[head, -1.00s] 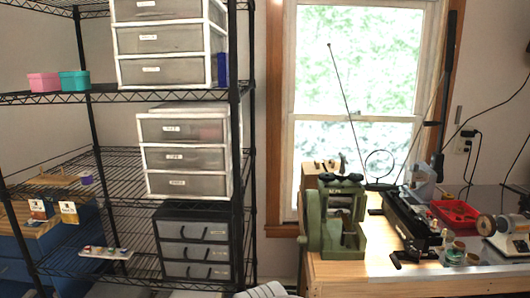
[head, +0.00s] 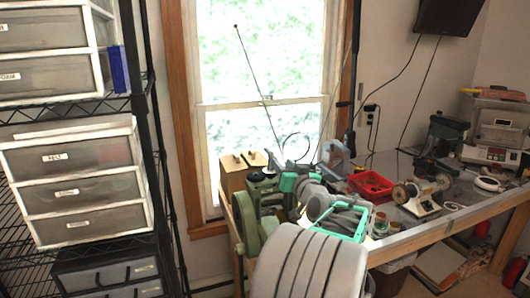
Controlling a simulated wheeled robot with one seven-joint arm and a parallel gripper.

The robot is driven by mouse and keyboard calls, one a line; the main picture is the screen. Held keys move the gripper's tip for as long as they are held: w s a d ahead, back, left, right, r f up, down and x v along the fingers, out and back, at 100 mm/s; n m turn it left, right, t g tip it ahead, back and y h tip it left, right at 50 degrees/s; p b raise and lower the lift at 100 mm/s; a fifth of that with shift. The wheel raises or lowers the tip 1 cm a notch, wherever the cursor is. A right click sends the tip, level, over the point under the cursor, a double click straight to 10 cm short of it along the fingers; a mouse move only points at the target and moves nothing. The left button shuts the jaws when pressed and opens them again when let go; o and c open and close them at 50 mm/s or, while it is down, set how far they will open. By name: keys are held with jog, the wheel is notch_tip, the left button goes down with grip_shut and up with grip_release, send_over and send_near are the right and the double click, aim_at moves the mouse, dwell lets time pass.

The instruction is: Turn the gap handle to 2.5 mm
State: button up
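A green machine (head: 246,222) stands at the left end of the workbench, in front of the window, with a large round green wheel or cover on its near left side. Its dark green top (head: 262,181) shows beside my arm. I cannot make out the gap handle or any scale reading in this view. My arm reaches up from the bottom centre across the machine's right side. My gripper (head: 286,181), at the arm's far end, is close to the machine's top. Its fingers are too small and partly hidden, so contact or opening cannot be told.
The workbench (head: 440,224) runs right, with a red tray (head: 371,187), a small polishing motor (head: 419,195) and a power unit (head: 495,140). Wooden blocks (head: 238,170) stand behind the machine. A wire shelf with drawer units (head: 78,190) fills the left.

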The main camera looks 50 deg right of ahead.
aim_at(272, 155)
jog(key=p+x, duration=0.1)
jog(key=x, duration=0.1)
jog(key=p+x, duration=0.1)
jog(key=x, duration=0.2)
jog(key=p+x, duration=0.1)
jog(key=x, duration=0.1)
jog(key=shift+w+a, duration=0.2)
jog(key=shift+w, duration=0.25)
jog(key=shift+w+d, duration=0.15)
jog(key=shift+w, duration=0.1)
grip_shut()
